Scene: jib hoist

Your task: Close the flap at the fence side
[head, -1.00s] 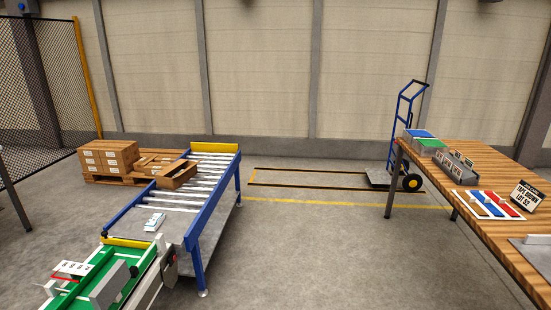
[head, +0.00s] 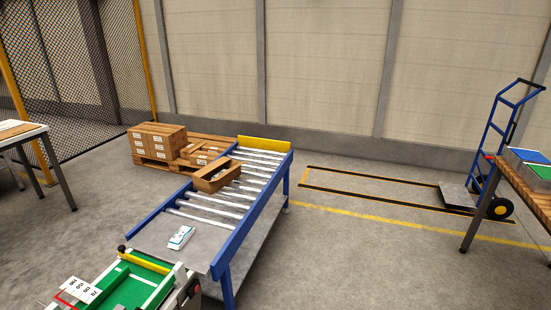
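An open brown carton (head: 217,176) sits on the roller conveyor (head: 245,222), at its left edge. Its top is open, but its separate flaps are too small to tell apart. The mesh fence (head: 75,65) with yellow posts stands at the back left, beyond the carton. Neither of my grippers is in view.
Closed cartons (head: 157,142) stand on a pallet (head: 190,162) behind the conveyor. A white packet (head: 180,237) lies on its near plate. A green-topped unit (head: 130,287) adjoins its near end. A table (head: 20,133) stands left, a hand truck (head: 490,165) right. Floor between left table and conveyor is clear.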

